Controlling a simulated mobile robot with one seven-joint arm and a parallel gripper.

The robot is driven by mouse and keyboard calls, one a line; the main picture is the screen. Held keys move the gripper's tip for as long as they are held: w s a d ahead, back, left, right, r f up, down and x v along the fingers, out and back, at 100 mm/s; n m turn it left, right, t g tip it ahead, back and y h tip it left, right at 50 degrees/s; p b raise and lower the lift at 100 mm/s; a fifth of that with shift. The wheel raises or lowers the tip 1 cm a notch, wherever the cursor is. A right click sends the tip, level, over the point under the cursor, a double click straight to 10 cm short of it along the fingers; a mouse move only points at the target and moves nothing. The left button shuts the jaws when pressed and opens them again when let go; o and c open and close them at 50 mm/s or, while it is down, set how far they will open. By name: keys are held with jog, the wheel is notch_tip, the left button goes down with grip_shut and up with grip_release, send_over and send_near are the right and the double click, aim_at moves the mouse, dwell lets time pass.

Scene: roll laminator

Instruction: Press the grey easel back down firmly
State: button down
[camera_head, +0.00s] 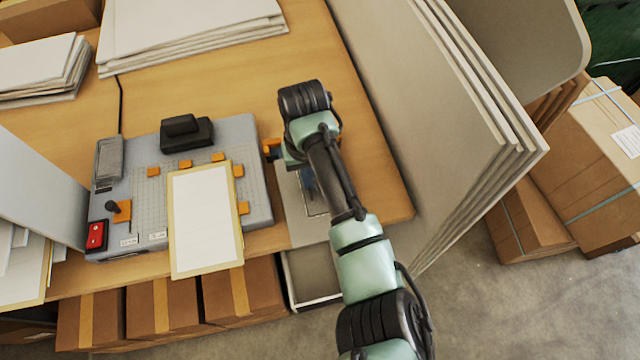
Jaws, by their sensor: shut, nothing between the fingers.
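A flat grey piece (294,208), which may be the grey easel, lies right of the laminator at the table's front edge. My arm covers part of it, and I cannot tell whether it is raised or flat. The grey laminator (256,180) has a gridded bed, orange clips, a black block on top and a red switch. A white sheet with a tan border (205,220) lies over its front edge. My gripper (309,184) is shut and empty, mostly hidden behind my wrist, over the grey piece. I cannot tell whether it touches it.
Large grey boards (440,130) stand upright on the right, close to my arm. Stacks of white sheets (190,35) lie at the back. A pale panel (40,190) leans at the left. Cardboard boxes (160,310) stand under the table.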

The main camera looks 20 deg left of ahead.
jog(key=shift+s+f, duration=0.3)
jog(key=shift+f, duration=0.15)
jog(key=r+p, duration=0.2)
jog(key=p, duration=0.1)
jog(key=shift+w+r, duration=0.15)
jog(key=shift+w, duration=0.1)
notch_tip(320, 180, up, 5)
jog(key=p, duration=0.4)
